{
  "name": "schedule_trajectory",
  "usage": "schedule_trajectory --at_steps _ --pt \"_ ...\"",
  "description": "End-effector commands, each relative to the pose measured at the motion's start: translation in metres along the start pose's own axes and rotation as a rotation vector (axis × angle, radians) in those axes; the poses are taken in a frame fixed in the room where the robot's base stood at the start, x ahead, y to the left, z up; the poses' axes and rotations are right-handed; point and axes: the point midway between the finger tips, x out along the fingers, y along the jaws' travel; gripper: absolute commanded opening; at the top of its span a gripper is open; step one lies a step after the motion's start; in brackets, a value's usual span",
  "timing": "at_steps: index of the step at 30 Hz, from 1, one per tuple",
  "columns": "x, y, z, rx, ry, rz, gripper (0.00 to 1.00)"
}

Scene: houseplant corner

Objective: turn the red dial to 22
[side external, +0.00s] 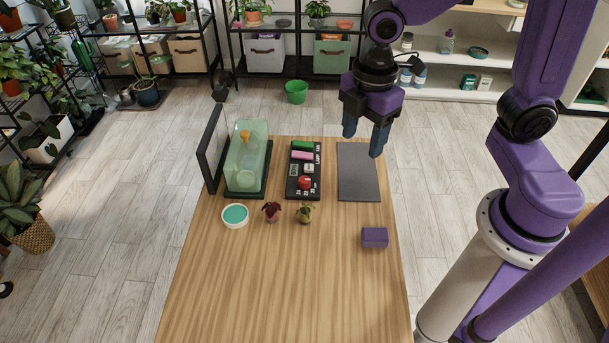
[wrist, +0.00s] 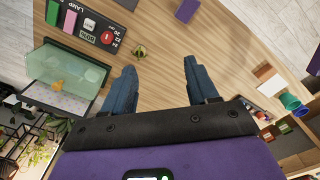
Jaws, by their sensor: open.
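The red dial (side external: 305,182) sits at the near end of a black control panel (side external: 291,197) on the wooden table. Numbers such as 22 and 24 are printed beside the dial; its exact setting is too small to read. The dial also shows in the wrist view (wrist: 107,37), next to a small display that seems to read 80%. My gripper (side external: 363,142) is open and empty, its blue fingers apart, above the far right part of the table near the grey mat. In the wrist view my gripper (wrist: 159,75) points at bare wood, away from the dial.
The panel also carries a green block (side external: 303,145) and a pink block (side external: 301,155). A clear green-tinted case (side external: 248,160) stands left of it. The table's front is clear.

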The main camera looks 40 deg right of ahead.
Motion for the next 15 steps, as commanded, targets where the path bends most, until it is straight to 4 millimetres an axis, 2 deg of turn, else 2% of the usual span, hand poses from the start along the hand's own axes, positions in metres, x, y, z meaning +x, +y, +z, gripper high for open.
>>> schedule_trajectory --at_steps 1,3,9,12,15 --pt "0.007 0.021 -0.006 -0.049 -0.005 -0.004 0.58" --pt "0.015 0.049 -0.011 -0.129 -0.008 -0.006 0.58" --pt "0.040 0.116 -0.015 -0.328 -0.010 -0.011 0.58" --pt "0.050 0.136 -0.013 -0.394 -0.010 -0.012 0.58" --pt "0.055 0.147 -0.011 -0.435 -0.010 -0.013 0.58"
